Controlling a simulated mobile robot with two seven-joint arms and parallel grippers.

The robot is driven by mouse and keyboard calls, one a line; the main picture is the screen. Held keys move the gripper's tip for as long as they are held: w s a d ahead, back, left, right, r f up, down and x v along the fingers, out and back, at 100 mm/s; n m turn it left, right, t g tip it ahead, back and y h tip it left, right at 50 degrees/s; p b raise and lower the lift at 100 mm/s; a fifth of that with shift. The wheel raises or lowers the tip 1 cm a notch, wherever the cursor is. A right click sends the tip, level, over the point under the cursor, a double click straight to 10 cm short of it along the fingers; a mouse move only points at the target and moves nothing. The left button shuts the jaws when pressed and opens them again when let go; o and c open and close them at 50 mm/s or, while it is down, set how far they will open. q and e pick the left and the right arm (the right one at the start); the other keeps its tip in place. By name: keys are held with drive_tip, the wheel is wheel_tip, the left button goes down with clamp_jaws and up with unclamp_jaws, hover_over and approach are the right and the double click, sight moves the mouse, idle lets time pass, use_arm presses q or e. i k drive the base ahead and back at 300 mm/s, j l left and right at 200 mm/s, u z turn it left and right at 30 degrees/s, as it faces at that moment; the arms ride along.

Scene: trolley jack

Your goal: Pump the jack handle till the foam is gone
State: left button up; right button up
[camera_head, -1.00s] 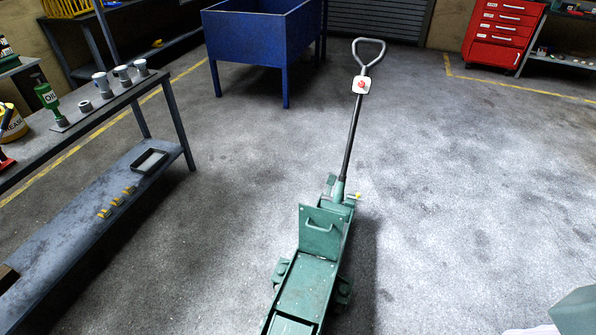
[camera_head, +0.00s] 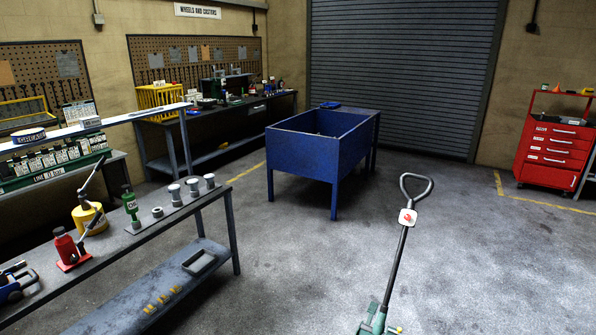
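The jack handle (camera_head: 396,265) is a black bar with a grey loop grip (camera_head: 416,188) at its top. It stands up at a slant, leaning a little to the right. A white tag with a red mark (camera_head: 407,217) sits just below the loop. The handle rises from the green trolley jack (camera_head: 372,321), of which only a small part shows at the bottom edge. The rest of the jack is out of view. I see no foam that I can make out. Neither of my grippers is in view.
A grey workbench (camera_head: 150,235) stands at the left with a red bottle jack (camera_head: 67,247) and other parts on it. A blue bin on legs (camera_head: 310,150) stands behind the handle. A red tool cabinet (camera_head: 551,152) is at the right. The floor around the handle is clear.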

sight(379, 326)
drive_tip(key=l+u, duration=0.1)
drive_tip(key=l, duration=0.45)
drive_tip(key=k+l, duration=0.1)
drive_tip(key=l, duration=0.4)
drive_tip(key=l+u, duration=0.15)
drive_tip(key=l, duration=0.4)
drive_tip(key=k+l+u, duration=0.1)
drive_tip(key=l, duration=0.4)
drive_tip(key=k+l, duration=0.1)
drive_tip(key=l, duration=0.4)
drive_tip(key=k+l, duration=0.1)
drive_tip(key=k, duration=0.25)
drive_tip(key=k+l+u, duration=0.1)
drive_tip(key=k, duration=0.3)
drive_tip(key=i+l+u, duration=0.1)
drive_tip(key=l, duration=0.2)
drive_tip(key=i+l+u, duration=0.1)
drive_tip(key=l, duration=0.2)
drive_tip(key=i+l+u, duration=0.2)
drive_tip(key=i+l, duration=0.15)
drive_tip(key=l, duration=0.25)
drive_tip(key=i+l+u, duration=0.1)
drive_tip(key=l, duration=0.2)
